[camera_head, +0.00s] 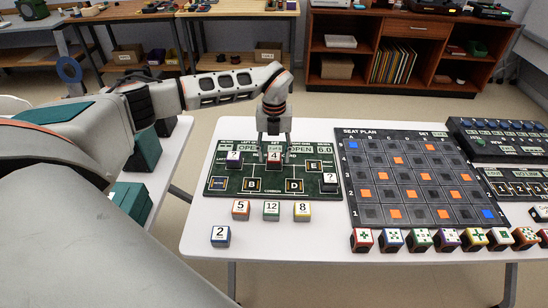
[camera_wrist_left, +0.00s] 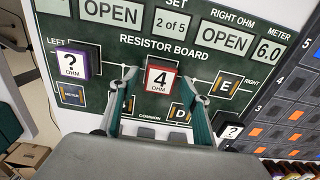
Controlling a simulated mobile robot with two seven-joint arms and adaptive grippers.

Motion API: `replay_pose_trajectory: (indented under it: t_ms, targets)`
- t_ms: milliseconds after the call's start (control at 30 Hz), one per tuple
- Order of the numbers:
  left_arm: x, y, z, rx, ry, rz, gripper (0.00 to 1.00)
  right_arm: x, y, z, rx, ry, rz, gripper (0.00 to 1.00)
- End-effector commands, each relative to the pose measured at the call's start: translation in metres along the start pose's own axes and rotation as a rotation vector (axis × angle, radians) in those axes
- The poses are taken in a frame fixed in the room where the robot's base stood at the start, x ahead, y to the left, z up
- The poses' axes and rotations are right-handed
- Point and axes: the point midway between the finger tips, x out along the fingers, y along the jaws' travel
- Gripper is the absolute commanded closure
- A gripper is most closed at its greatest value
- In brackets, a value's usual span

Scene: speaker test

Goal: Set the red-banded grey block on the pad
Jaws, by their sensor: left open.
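The red-banded block marked 4 (camera_head: 274,156) is at the upper middle of the dark green resistor board (camera_head: 215,187). In the left wrist view the block (camera_wrist_left: 161,76) shows a white top with a red edge. My left gripper (camera_head: 274,148) points down over it, open, with one finger on each side of the block. In the left wrist view the gripper (camera_wrist_left: 163,88) has its fingers spread beside the block. The block appears to rest on the board; the pad beneath it is hidden. My right gripper is not in view.
Purple-edged (camera_head: 234,159) and dark (camera_head: 329,181) question-mark blocks sit on the board's left and right. Blocks 5 (camera_head: 241,210), 12 (camera_head: 271,211), 8 (camera_head: 302,211) and 2 (camera_head: 221,236) stand in front. A seat plan board (camera_head: 345,142) lies to the right.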

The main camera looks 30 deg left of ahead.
Motion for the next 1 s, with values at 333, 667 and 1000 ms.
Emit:
replay_pose_trajectory:
  t_ms: [333, 667, 1000]
  targets:
    - [-0.074, 0.0, 0.001, 0.0, -0.004, -0.002, 0.53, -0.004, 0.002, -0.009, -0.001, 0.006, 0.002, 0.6]
    - [-0.104, 0.0, 0.0, 0.0, 0.0, 0.0, 0.53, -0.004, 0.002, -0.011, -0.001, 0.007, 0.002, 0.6]
    - [-0.104, 0.0, 0.0, 0.0, 0.0, 0.0, 0.53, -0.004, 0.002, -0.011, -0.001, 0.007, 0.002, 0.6]
